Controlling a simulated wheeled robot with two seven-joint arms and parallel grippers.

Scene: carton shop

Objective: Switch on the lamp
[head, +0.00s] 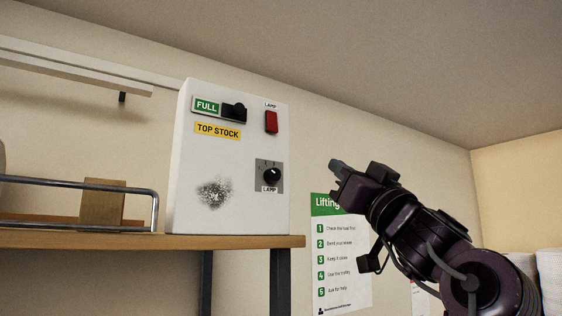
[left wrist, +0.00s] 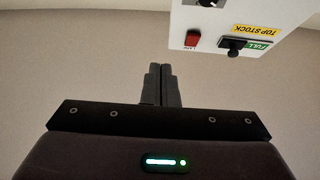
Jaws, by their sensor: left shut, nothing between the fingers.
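A white box (head: 230,160) stands on a wooden shelf. It carries a red rocker switch (head: 271,121) under a LAMP label and a black rotary knob (head: 271,175) above another LAMP label. The lamp itself is not seen. My left gripper (head: 336,164) is right of the box, apart from it, pointing up and left. Its fingers are shut and empty, as the left wrist view (left wrist: 161,72) also shows. In that view the box appears upside down at top right, with the red switch (left wrist: 192,38) ahead and right of the fingertips. My right gripper is not in view.
The box also has a black slider (head: 234,112) beside a green FULL label, a yellow TOP STOCK label (head: 217,130) and a dark speckled patch (head: 214,194). The shelf (head: 150,241) has a metal rail (head: 154,205). A lifting poster (head: 335,255) hangs behind my arm.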

